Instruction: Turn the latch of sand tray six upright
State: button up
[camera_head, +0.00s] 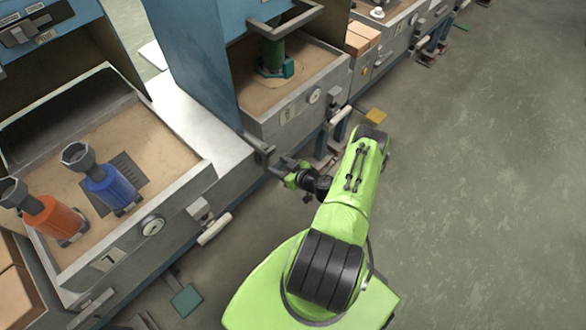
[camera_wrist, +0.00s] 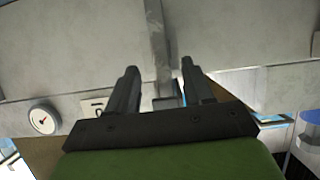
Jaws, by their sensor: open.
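The middle sand tray (camera_head: 255,128) has a green cylinder (camera_head: 272,55) on its sand. Its number plate (camera_head: 288,113) is too small to read surely; the tray in front is marked 7. A latch with a pale handle (camera_head: 340,115) is on its front face, right of the dial, with the handle slanting rather than upright. My gripper (camera_head: 288,172) is low in front of the tray's near corner, left of that latch and apart from it. In the wrist view my gripper (camera_wrist: 158,70) is open with two dark fingers before grey metal; nothing is clearly held.
Tray seven (camera_head: 180,190) stands front left with blue (camera_head: 110,187) and orange (camera_head: 52,218) cylinders, and its own pale-handled latch (camera_head: 213,226). A dark bar (camera_head: 258,146) projects near my gripper. Yellow (camera_head: 375,116) and green (camera_head: 186,299) pedals are low down. Floor on the right is clear.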

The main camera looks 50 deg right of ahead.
jog(key=p+v, duration=0.2)
jog(key=v, duration=0.7)
jog(key=shift+s, duration=0.15)
jog(key=w+a+r+n+g+y+p, duration=0.1)
jog(key=w+a+r+n+y, duration=0.1)
jog(key=w+r, duration=0.3)
jog(key=w+a+r+n+g+y, duration=0.1)
jog(key=w+r+n+g+y, duration=0.15)
jog(key=r, duration=0.45)
jog(key=a+r+n+g+p, duration=0.1)
jog(key=a+r+g, duration=0.1)
jog(key=a+r, duration=0.5)
jog(key=a+r+g+p, duration=0.1)
jog(key=a+r+g, duration=0.25)
jog(key=r, duration=0.65)
jog(key=s+a+r+m+h, duration=0.1)
jog(key=s+a+r+h, duration=0.1)
jog(key=s+a+r, duration=0.5)
jog(key=s+a+r+m+t+h+p, duration=0.1)
jog(key=s+r+m, duration=0.4)
jog(key=s+r, duration=0.5)
jog(key=shift+s+a+r+h+p, duration=0.4)
jog(key=shift+s+a+h, duration=0.45)
jog(key=shift+a, duration=0.3)
